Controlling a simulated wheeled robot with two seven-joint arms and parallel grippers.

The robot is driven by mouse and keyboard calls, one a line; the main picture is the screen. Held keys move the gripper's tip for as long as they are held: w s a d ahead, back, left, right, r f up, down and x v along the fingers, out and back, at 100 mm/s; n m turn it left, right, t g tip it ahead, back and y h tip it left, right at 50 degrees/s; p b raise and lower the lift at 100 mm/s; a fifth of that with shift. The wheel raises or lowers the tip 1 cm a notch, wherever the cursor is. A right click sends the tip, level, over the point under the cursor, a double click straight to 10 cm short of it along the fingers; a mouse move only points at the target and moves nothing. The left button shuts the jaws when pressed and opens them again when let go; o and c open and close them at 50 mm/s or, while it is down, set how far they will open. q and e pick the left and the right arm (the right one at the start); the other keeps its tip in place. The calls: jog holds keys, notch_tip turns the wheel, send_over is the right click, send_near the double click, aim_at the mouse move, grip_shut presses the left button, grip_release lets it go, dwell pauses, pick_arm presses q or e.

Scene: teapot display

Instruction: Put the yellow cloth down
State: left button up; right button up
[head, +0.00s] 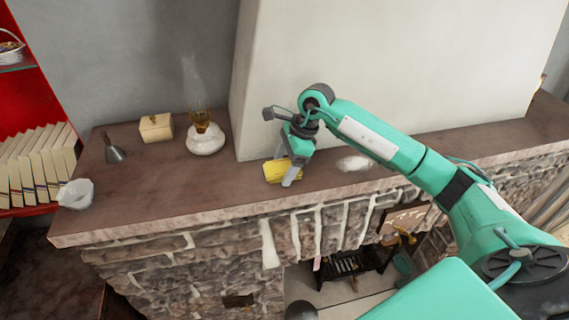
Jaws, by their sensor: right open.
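The yellow cloth (275,172) lies on the brown mantel shelf (150,197), near its front edge and in front of the white chimney wall. My right gripper (288,176) is right at the cloth, with its fingers pointing down, and is open. The gripper covers the cloth's right side, and I cannot tell whether a finger touches it. My left gripper is not in view.
A white crumpled thing (353,163) lies right of the gripper. A fireplace grate (350,264) is below.

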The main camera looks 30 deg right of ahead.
jog(key=shift+r+p, duration=0.25)
jog(key=shift+p, duration=0.1)
jog(key=b+v, duration=0.5)
jog(key=v, duration=0.6)
jog(key=shift+d+r, duration=0.2)
jog(key=shift+r, duration=0.15)
